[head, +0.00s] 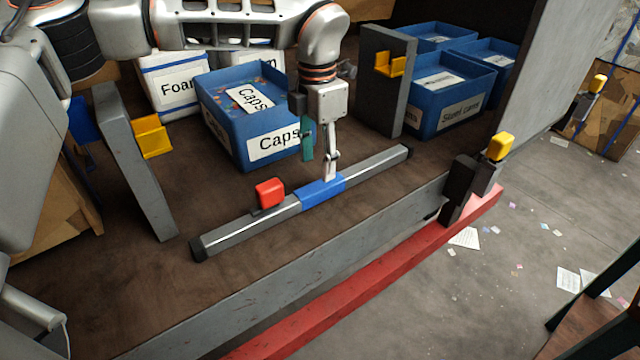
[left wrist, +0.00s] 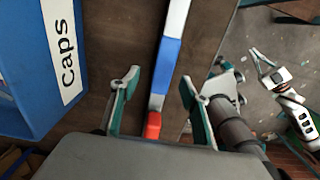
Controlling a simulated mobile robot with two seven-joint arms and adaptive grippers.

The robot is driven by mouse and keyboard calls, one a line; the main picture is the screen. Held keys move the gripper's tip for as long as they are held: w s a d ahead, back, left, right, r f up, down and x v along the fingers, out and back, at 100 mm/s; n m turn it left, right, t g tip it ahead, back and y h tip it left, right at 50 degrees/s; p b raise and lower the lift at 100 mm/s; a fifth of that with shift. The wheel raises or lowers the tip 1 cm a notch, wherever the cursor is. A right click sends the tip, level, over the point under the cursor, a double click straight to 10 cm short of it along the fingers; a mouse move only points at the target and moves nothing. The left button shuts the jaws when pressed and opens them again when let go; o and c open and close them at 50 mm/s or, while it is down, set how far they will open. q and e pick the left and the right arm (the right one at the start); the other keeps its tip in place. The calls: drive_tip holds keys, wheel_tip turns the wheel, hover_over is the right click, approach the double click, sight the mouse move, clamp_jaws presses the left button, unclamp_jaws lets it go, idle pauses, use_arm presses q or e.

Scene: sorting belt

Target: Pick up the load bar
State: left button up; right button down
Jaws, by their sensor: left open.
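The load bar (head: 362,167) is a long grey bar with black ends and a blue middle band, lying diagonally on the brown bench. A red block (head: 270,192) sits on its left half. My left gripper (head: 318,163) points down over the bar near the blue band. In the left wrist view its open fingers (left wrist: 159,82) stand apart on either side of the bar (left wrist: 170,52), with nothing gripped. I cannot tell whether they touch it. What seems to be my right gripper (left wrist: 264,66) shows over the floor in the left wrist view, its jaw state unclear.
A blue Caps bin (head: 222,125) stands close behind the bar. Grey uprights with yellow hooks stand left (head: 135,165) and right (head: 388,85). More blue bins (head: 455,115) are at the back right. A grey ledge (head: 290,285) and a red rail (head: 370,285) run along the front.

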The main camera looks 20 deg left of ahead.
sight(320, 184)
use_arm(q)
drive_tip(key=shift+s+d+f, duration=0.15)
drive_tip(key=shift+s+f, duration=0.1)
drive_tip(key=shift+f, duration=0.6)
drive_tip(key=f, duration=0.3)
drive_tip(key=shift+d+f+p, duration=0.2)
drive_tip(key=shift+f+p, duration=0.05)
drive_tip(key=shift+p, duration=0.15)
drive_tip(key=shift+f, duration=0.6)
clamp_jaws()
drive_tip(key=shift+w+r, duration=0.15)
